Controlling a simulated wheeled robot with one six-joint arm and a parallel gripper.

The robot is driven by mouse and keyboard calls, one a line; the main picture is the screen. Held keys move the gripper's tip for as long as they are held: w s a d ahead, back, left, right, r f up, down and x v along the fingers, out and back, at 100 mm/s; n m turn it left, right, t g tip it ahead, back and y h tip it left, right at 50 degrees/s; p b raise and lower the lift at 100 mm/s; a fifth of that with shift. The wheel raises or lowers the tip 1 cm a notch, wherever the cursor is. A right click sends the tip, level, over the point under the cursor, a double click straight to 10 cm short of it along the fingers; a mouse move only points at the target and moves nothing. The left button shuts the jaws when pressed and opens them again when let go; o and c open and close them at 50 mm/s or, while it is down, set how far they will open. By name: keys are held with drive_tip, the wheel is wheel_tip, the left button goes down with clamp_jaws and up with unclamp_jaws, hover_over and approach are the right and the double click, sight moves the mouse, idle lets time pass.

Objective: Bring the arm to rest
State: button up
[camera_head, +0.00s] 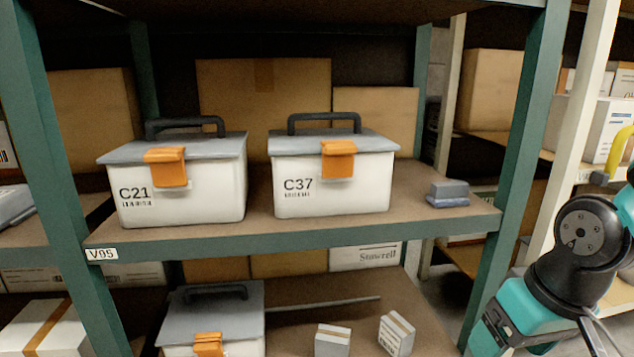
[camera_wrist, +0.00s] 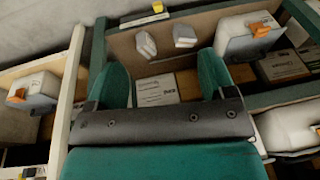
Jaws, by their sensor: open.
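My arm (camera_head: 575,262), teal and black, is folded at the right edge of the head view, in front of the rack's right post. My gripper (camera_wrist: 163,72) shows in the wrist view as two teal fingers spread apart on a dark bar. Nothing is held between the fingers. Past them lie shelf boards, small boxes and a white carton with print. The fingertips do not clearly show in the head view.
A grey-lidded case marked C21 (camera_head: 180,195) and one marked C37 (camera_head: 325,185) stand on the middle shelf (camera_head: 262,222). A small grey-and-blue stack (camera_head: 448,193) sits near its right end. Another case (camera_head: 212,312) stands below. The teal right post (camera_head: 527,150) is near my arm.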

drive_tip(key=s+a+r+n+g+y, duration=0.2)
drive_tip(key=s+a+r+n, duration=0.3)
drive_tip(key=s+a, duration=0.35)
wheel_tip(320, 180, up, 36)
drive_tip(key=p, duration=3.5)
drive_tip(key=shift+a, duration=0.2)
